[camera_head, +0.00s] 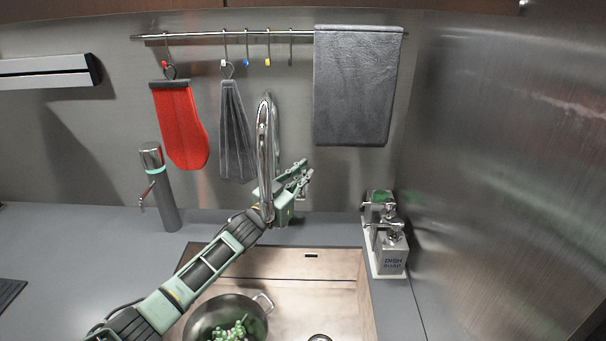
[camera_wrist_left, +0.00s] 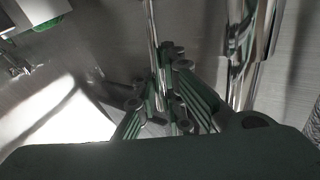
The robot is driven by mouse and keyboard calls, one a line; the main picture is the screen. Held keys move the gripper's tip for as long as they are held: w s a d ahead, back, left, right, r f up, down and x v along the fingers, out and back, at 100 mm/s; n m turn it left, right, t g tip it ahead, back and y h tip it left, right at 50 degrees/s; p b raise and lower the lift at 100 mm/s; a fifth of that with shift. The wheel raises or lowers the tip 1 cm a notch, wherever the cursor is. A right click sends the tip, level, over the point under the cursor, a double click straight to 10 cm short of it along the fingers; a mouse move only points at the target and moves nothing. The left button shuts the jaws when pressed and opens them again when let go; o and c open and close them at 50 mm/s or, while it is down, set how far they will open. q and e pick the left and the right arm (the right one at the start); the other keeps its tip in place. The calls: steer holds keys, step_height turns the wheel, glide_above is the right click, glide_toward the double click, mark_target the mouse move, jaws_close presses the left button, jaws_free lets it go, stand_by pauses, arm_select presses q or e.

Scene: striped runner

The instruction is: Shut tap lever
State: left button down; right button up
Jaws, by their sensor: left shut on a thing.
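A chrome tap (camera_head: 267,140) with a tall arched spout stands behind the sink. My left arm reaches up across the sink, and my left gripper (camera_head: 299,176) is just right of the spout, near the back wall. In the left wrist view a thin chrome lever (camera_wrist_left: 153,45) runs down between the fingers of this gripper (camera_wrist_left: 168,100), which is shut on it. The thicker chrome tap body (camera_wrist_left: 242,65) stands to the right of the fingers. In the head view the lever is mostly hidden by the gripper. My right gripper is not in view.
The sink (camera_head: 318,265) holds a dark pan (camera_head: 200,322) with green pieces in it. Soap dispensers (camera_head: 392,252) stand at its right. A steel cylinder (camera_head: 162,195) stands at left. A red mitt (camera_head: 180,125) and grey cloths hang from a rail (camera_head: 280,34).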

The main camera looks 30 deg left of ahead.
arm_select(q)
steer(key=c, duration=1.8)
jaws_free()
